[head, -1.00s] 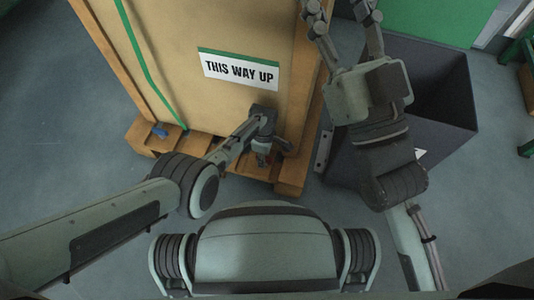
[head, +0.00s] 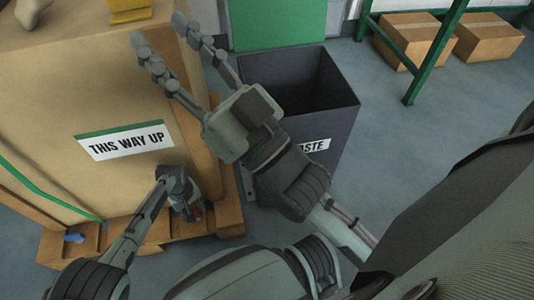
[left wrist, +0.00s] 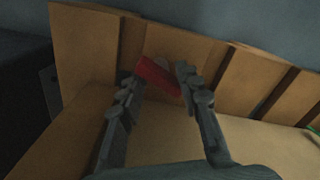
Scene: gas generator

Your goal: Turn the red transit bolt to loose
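The red transit bolt (left wrist: 160,77) shows in the left wrist view as a red bar lying slantwise at the crate's wooden base. In the head view only a small bit of red (head: 198,214) shows, mostly hidden by my left gripper (head: 192,210). In the left wrist view that gripper (left wrist: 158,73) has its fingers apart, one on each side of the bar, close to its ends. Whether they press on it I cannot tell. My right gripper (head: 160,28) is open and empty, raised over the crate's right edge.
The wooden crate (head: 70,95) has a "THIS WAY UP" label (head: 125,141) and a blue piece (head: 75,238) low on its left. A dark waste bin (head: 335,120) stands right of the crate. A green rack (head: 430,60) and cardboard boxes (head: 488,38) are behind. Floor on the right is clear.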

